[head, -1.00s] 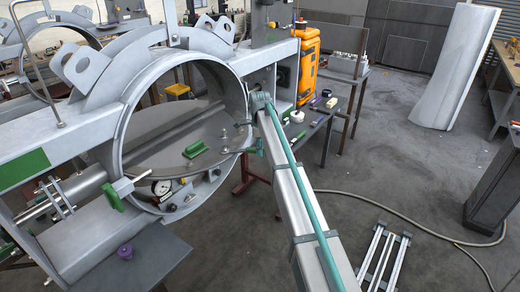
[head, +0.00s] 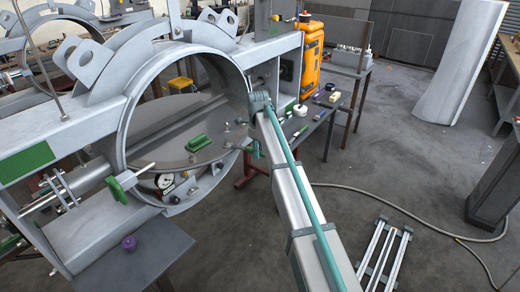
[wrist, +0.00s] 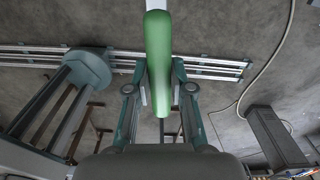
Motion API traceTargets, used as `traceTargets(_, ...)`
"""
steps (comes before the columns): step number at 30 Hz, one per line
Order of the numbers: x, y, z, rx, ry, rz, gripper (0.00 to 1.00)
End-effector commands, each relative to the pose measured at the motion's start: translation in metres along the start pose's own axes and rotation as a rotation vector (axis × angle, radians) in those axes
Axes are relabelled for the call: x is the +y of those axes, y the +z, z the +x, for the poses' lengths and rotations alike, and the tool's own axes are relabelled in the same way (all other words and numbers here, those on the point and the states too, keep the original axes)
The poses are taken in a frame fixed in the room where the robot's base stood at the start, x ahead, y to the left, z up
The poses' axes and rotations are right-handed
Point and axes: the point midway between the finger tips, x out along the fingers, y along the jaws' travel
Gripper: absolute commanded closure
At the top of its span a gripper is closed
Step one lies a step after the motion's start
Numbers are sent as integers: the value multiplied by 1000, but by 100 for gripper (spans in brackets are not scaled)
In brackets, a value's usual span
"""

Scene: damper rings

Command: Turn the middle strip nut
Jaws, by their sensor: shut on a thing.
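My gripper (wrist: 160,92) is shut on a green handle (wrist: 158,45) in the wrist view. The handle lies between the two finger pads, with a pale metal part at its far end. In the head view my gripper (head: 249,149) is small, at the right side of the large grey ring (head: 122,130), partly hidden by my arm. Small metal studs or nuts (head: 227,144) show at the ring's inner right side, just left of my gripper. I cannot tell which is the middle strip nut, nor whether the held handle touches one.
A green block (head: 196,142) lies inside the ring. A green T-handle (head: 122,185) and a dial gauge (head: 164,181) are at its lower left. A purple knob (head: 129,243) stands on the front plate. A bench (head: 310,128) with small items is behind my arm.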

Motion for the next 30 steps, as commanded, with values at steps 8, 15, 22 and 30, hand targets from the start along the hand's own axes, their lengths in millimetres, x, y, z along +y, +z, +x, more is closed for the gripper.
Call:
traceTargets(8, 29, 3, -1, -6, 0, 180, 100)
traceTargets(15, 31, 4, -1, -6, 0, 205, 100)
traceTargets(22, 35, 5, -1, -5, 1, 223, 100)
traceTargets(30, 62, 15, -1, -6, 1, 409, 100)
